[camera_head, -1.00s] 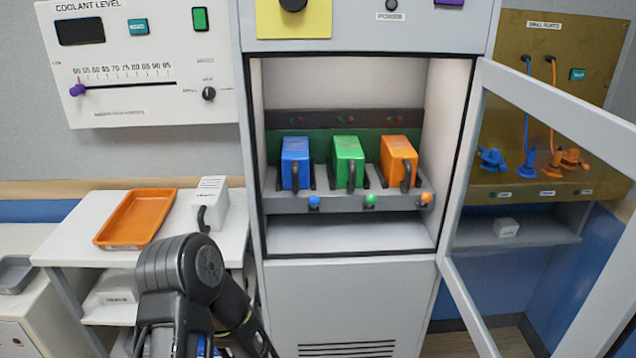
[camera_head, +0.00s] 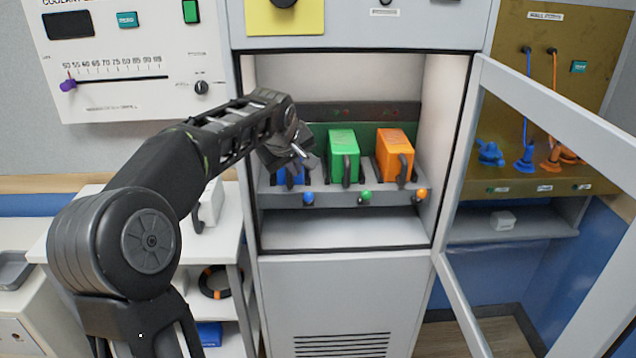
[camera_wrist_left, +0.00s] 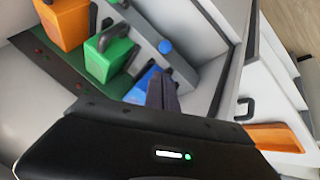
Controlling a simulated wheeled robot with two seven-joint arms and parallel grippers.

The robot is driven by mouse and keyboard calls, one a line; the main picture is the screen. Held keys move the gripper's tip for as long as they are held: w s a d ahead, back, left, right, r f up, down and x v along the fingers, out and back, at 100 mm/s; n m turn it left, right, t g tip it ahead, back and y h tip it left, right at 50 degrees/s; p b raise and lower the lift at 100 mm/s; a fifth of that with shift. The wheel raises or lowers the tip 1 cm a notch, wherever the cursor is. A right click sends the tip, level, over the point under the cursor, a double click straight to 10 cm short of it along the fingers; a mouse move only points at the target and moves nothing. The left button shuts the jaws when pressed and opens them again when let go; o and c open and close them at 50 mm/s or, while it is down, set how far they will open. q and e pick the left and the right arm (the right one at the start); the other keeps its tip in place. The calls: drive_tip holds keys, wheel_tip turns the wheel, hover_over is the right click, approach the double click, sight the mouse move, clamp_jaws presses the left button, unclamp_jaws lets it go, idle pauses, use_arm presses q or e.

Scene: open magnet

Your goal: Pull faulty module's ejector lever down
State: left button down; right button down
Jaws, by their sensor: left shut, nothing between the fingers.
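The blue module (camera_head: 290,178), the green module (camera_head: 342,155) and the orange module (camera_head: 394,153) stand in a row in the open cabinet. On the ledge in front are a blue ball-ended lever (camera_head: 308,199), a green one (camera_head: 365,197) and an orange one (camera_head: 422,194). Which module is faulty I cannot tell; the small lights behind are too small to read. My left gripper (camera_head: 301,152) is shut and empty, in front of the blue module and above the blue lever, hiding much of that module. In the wrist view its fingers (camera_wrist_left: 161,93) overlap the blue module (camera_wrist_left: 139,86). My right gripper is out of view.
The cabinet's glass door (camera_head: 560,110) is swung open to the right. A white shelf unit at the left holds a grey-white module (camera_head: 212,203), partly hidden by my arm. The compartment floor (camera_head: 345,225) below the ledge is clear.

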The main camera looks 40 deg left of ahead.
sight(308, 198)
use_arm(q)
drive_tip(key=shift+s+f, duration=0.1)
drive_tip(key=shift+s, duration=0.15)
drive_tip(key=shift+w+f, duration=0.15)
drive_tip(key=p+x, duration=0.2)
drive_tip(key=x, duration=0.7)
drive_tip(key=shift+w+f, duration=0.15)
drive_tip(key=shift+f, duration=0.2)
drive_tip(key=shift+a, duration=0.1)
